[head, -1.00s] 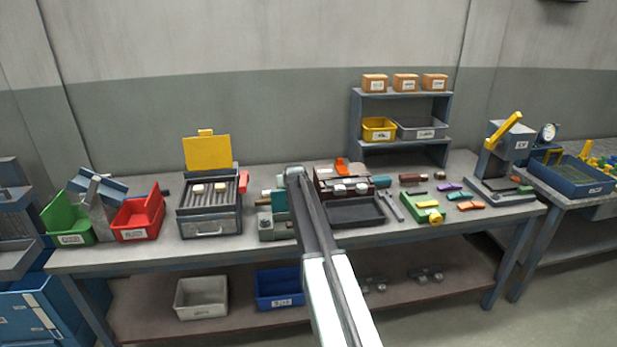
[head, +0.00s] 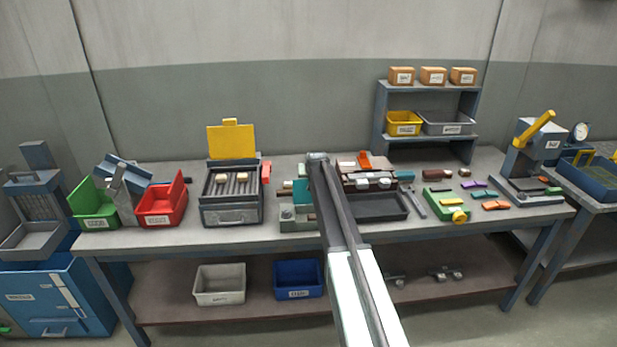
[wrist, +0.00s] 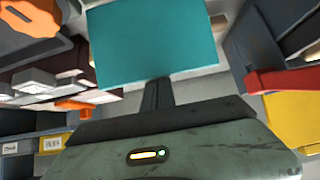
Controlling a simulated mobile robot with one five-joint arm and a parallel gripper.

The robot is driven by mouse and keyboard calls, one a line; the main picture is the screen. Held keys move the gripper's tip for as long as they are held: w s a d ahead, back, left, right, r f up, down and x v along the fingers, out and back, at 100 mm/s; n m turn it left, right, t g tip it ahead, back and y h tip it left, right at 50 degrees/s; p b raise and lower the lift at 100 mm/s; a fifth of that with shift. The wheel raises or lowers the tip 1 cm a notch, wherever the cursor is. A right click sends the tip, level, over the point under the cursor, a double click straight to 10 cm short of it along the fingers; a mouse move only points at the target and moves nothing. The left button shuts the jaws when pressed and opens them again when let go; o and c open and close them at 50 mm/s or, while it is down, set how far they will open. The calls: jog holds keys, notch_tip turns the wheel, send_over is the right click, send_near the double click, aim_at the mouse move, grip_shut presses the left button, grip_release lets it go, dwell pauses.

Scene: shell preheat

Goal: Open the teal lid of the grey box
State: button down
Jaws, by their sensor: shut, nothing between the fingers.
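The grey box (head: 297,222) stands on the bench, just left of my arm in the head view. Its teal lid (head: 300,191) shows as a panel that appears raised at the back of the box, partly covered by my arm. In the wrist view the teal lid (wrist: 150,45) is a broad flat panel just beyond my fingertips. My gripper (wrist: 157,88) is shut and empty, pointing at the lid's edge. Whether it touches the lid I cannot tell. In the head view the fingers are hidden behind my arm's end. The box's inside is not visible.
A grey unit with a raised yellow lid (head: 231,138) stands to the left, beyond a narrow gap. A dark tray (head: 378,207) is close on the right. A red bin (head: 162,205) and a two-level shelf (head: 381,110) stand farther off.

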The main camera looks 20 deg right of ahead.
jog(key=shift+r, duration=0.1)
jog(key=s+r+p, duration=0.2)
jog(key=r+p, duration=0.4)
jog(key=s+r+p, duration=0.2)
jog(key=r+p, duration=0.5)
jog(key=shift+s+a, duration=0.25)
jog(key=shift+a, duration=0.15)
